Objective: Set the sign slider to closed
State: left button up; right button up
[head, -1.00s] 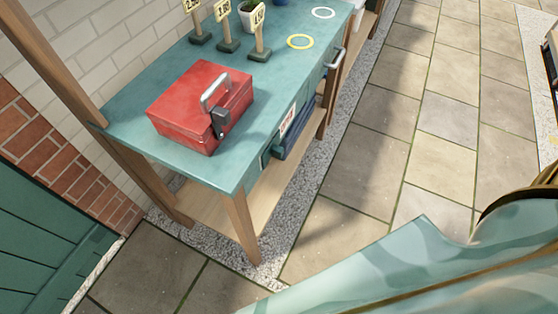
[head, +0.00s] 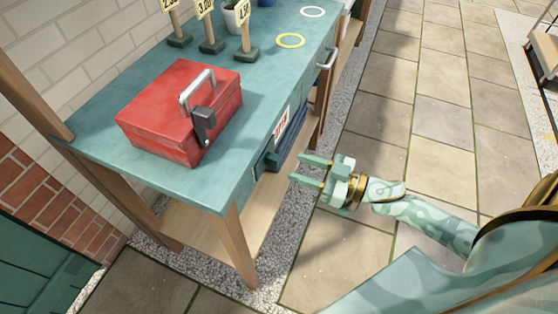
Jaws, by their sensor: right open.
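The sign slider is on the front edge of the teal bench (head: 85,125). A small white sign with red lettering (head: 281,127) shows there; its words are too small to read. A dark teal slider piece (head: 260,163) sits just left of and below the sign. My right gripper (head: 297,168) is in front of the bench, to the right of the slider piece. Its two fingers are apart, point left towards the bench front and hold nothing. It appears apart from the sign. My left gripper is not in view.
A red cash box (head: 165,110) with a metal handle stands on the bench. Behind it are several price signs (head: 211,30), a potted plant (head: 237,15), a yellow ring (head: 290,40) and a white ring (head: 313,11). The paving (head: 430,130) to the right is clear.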

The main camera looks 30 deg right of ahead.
aim_at(279, 160)
jog(key=b+x, duration=0.1)
jog(key=x, duration=0.5)
grip_shut()
jog(key=shift+w, duration=0.1)
